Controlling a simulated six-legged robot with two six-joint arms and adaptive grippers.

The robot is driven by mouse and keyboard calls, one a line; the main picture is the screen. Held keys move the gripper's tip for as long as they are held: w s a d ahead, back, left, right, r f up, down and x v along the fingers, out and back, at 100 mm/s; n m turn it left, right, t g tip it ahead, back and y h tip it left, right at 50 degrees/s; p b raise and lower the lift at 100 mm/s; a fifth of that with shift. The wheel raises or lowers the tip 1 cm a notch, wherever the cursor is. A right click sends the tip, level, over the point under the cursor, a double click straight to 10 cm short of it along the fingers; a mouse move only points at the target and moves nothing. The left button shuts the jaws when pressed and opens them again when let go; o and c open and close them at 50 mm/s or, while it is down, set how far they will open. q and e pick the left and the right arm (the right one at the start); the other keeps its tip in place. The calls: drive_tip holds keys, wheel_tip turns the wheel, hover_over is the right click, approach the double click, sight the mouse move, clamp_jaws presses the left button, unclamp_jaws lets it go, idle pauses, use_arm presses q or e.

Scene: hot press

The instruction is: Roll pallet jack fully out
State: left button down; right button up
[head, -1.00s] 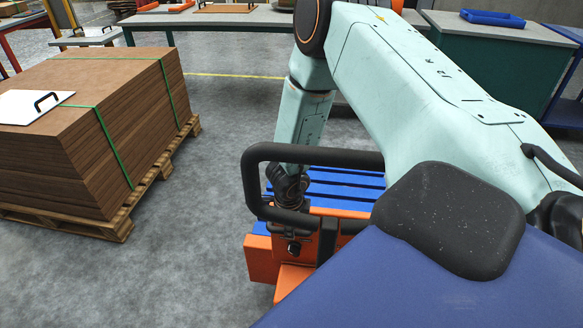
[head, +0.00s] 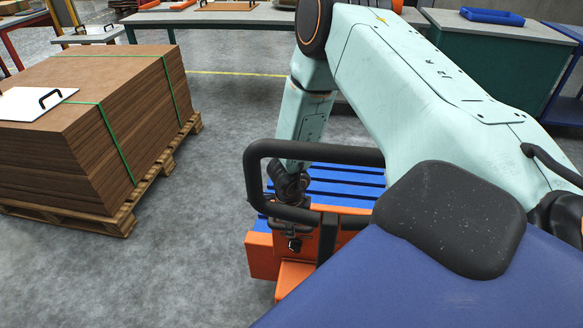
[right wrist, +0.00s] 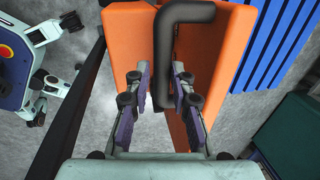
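The orange pallet jack (head: 263,256) stands on the floor in the lower middle of the head view. Its black loop handle (head: 252,175) rises toward me. In the right wrist view the black handle (right wrist: 164,85) passes between the fingers of my right gripper (right wrist: 163,88). These fingers are apart, on either side of the bar, with a visible gap at the left. In the head view my right arm reaches down to the handle's left side, and the fingertips are hidden there. My left gripper is out of view.
Blue slats (head: 335,180) lie just beyond the jack. A wooden pallet (head: 125,217) with strapped brown boards (head: 130,125) stands at the left. Grey floor is clear between them. Workbenches (head: 230,22) line the back. A blue surface fills the lower right foreground.

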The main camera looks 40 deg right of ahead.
drive_tip(key=o, duration=0.4)
drive_tip(key=shift+s+a, duration=0.1)
drive_tip(key=shift+s, duration=0.1)
drive_tip(key=shift+w, duration=0.1)
drive_tip(key=shift+r, duration=0.15)
wheel_tip(320, 180, up, 11)
drive_tip(key=s+a, duration=0.1)
drive_tip(key=shift+s+a+r, duration=0.2)
drive_tip(key=shift+s+a, duration=0.05)
drive_tip(key=shift+a, duration=0.1)
idle(0.4)
